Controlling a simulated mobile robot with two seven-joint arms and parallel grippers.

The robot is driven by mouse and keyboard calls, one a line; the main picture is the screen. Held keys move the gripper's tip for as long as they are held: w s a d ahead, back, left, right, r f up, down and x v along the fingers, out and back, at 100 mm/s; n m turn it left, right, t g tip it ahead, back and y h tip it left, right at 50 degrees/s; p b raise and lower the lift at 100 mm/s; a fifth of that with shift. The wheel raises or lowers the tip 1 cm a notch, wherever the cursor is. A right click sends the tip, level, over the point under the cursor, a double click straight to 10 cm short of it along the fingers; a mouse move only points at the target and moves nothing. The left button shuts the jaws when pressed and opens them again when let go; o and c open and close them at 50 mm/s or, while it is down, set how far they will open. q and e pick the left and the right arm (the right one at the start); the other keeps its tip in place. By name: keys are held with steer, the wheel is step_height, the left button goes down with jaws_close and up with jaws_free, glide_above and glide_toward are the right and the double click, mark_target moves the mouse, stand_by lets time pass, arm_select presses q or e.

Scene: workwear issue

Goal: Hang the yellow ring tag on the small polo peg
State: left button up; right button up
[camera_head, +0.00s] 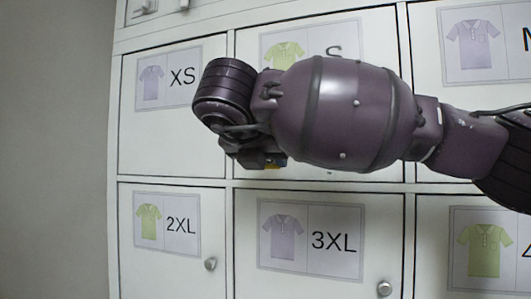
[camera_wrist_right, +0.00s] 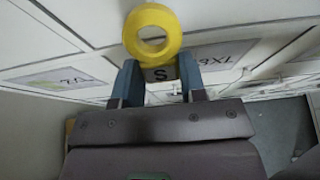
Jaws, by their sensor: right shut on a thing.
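The yellow ring tag (camera_wrist_right: 133,32) shows in the right wrist view, with a flat tab marked S (camera_wrist_right: 160,74) below its round ring. My right gripper (camera_wrist_right: 160,80) is shut on the tab, and the ring stands out past the fingertips. The S door's label (camera_head: 334,51) shows part of a green polo. My arm covers most of that door, and its peg is hidden. My left gripper is out of view.
Neighbouring doors are XS (camera_head: 168,77), 2XL (camera_head: 166,221) and 3XL (camera_head: 311,238). Round knobs stick out on the 2XL door (camera_head: 210,264) and the 3XL door (camera_head: 384,288). A plain grey wall (camera_head: 55,150) lies left of the lockers.

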steer(key=shift+w+d, duration=0.3)
steer(key=shift+w, duration=0.5)
steer(key=shift+w+d+f, duration=0.1)
steer(key=shift+w+f, duration=0.25)
steer(key=shift+w, duration=0.15)
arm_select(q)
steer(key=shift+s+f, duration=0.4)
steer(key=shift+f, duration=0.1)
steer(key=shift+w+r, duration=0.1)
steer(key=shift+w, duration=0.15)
arm_select(e)
steer(key=o, duration=1)
steer(key=shift+w, duration=0.1)
steer(key=shift+r, duration=0.1)
